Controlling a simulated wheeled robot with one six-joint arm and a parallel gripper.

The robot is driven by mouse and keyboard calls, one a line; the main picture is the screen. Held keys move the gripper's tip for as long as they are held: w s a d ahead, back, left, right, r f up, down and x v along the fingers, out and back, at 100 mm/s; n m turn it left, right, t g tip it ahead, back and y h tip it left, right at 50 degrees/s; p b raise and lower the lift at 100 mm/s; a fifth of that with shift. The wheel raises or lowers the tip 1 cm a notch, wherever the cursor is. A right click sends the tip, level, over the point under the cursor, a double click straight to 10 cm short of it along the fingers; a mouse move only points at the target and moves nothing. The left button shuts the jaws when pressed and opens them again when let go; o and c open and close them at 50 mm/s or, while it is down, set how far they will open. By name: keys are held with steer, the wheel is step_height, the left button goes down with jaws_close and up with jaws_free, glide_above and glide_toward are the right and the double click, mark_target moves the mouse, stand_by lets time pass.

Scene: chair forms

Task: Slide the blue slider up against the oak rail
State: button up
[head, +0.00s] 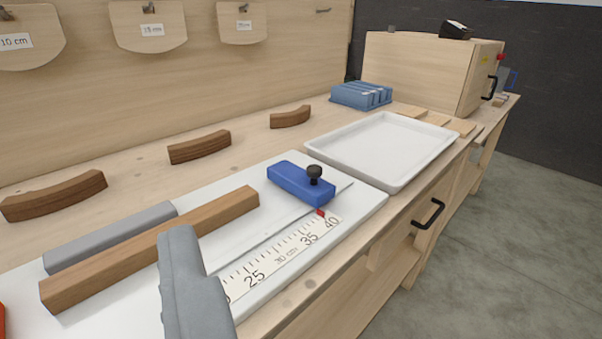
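The blue slider (300,183), with a black knob on top, sits on the white measuring board (365,205) near its right end. The oak rail (150,247), a long brown bar, lies on the board to the left. A gap of bare board separates its right end from the slider. One grey finger of my gripper (182,245) shows at bottom centre, in front of the rail and left of the scale. The other finger is not clearly seen, so its opening is unclear.
A grey bar (110,237) lies along the rail's far side. A white tray (440,150) stands right of the board. Curved brown blocks (199,147), a blue holder (361,96) and a wooden cabinet (425,72) stand farther back. The board between rail and slider is clear.

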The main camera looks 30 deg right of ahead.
steer(key=shift+c, duration=0.6)
step_height(320, 180, up, 2)
steer(key=m+g+h, duration=0.2)
steer(key=m+g, duration=0.3)
steer(key=g, duration=0.8)
glide_above(315, 168)
steer(key=s+a, duration=0.3)
steer(key=s, duration=0.4)
steer(key=x, duration=1.7)
steer(key=shift+a, duration=0.15)
